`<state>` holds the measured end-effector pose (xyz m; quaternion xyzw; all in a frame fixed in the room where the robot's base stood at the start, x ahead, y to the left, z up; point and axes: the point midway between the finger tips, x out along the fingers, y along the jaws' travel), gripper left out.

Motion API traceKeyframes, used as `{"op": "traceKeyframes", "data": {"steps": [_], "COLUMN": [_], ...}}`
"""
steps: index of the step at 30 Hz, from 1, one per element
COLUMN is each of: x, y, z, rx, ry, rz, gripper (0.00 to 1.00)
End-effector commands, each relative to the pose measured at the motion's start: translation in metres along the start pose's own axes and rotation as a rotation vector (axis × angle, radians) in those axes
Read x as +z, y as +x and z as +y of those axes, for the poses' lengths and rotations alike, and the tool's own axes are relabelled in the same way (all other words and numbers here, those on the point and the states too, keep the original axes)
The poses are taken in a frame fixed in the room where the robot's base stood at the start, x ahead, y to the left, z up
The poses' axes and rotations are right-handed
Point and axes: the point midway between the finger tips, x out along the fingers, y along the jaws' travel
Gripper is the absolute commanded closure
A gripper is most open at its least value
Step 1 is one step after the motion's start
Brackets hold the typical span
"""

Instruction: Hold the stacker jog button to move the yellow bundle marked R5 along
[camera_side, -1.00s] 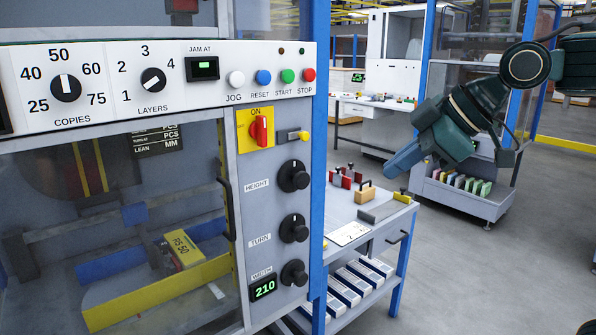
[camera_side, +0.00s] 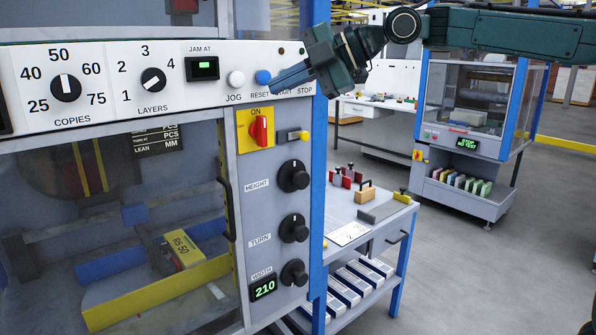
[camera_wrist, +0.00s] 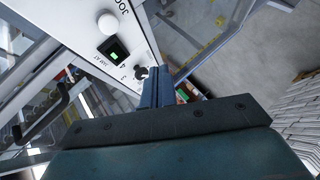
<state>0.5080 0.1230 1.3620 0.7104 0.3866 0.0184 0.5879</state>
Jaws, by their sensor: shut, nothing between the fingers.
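The white JOG button (camera_side: 236,79) is on the stacker's white panel, and it also shows in the wrist view (camera_wrist: 108,25). My gripper (camera_side: 270,92) is shut and empty, its blue fingers pointing left in front of the RESET button (camera_side: 263,77), a little right of and below JOG. I cannot tell whether the fingertips touch the panel. The yellow bundle (camera_side: 182,248), marked "R5 50", lies behind the clear guard inside the stacker, beside a yellow rail (camera_side: 150,297). In the wrist view the fingers (camera_wrist: 157,88) are together with nothing between them.
My gripper and wrist cover the START and STOP buttons. Below are a red and yellow ON switch (camera_side: 260,130) and black HEIGHT, TURN and WIDTH knobs. A side table (camera_side: 345,236) with stamps and tools stands to the right. Open floor lies beyond it.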

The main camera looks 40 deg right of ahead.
Motion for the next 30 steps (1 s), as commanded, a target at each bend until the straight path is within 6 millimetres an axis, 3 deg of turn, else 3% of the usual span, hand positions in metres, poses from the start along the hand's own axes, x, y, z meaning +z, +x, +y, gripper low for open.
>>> {"op": "traceKeyframes", "data": {"steps": [20,30], "x": [0.002,0.013], "y": [0.006,0.023], "z": [0.006,0.018], "rx": [0.006,0.006], "ry": [-0.032,-0.033], "rz": [0.015,0.015], "gripper": [1.0,1.0]}}
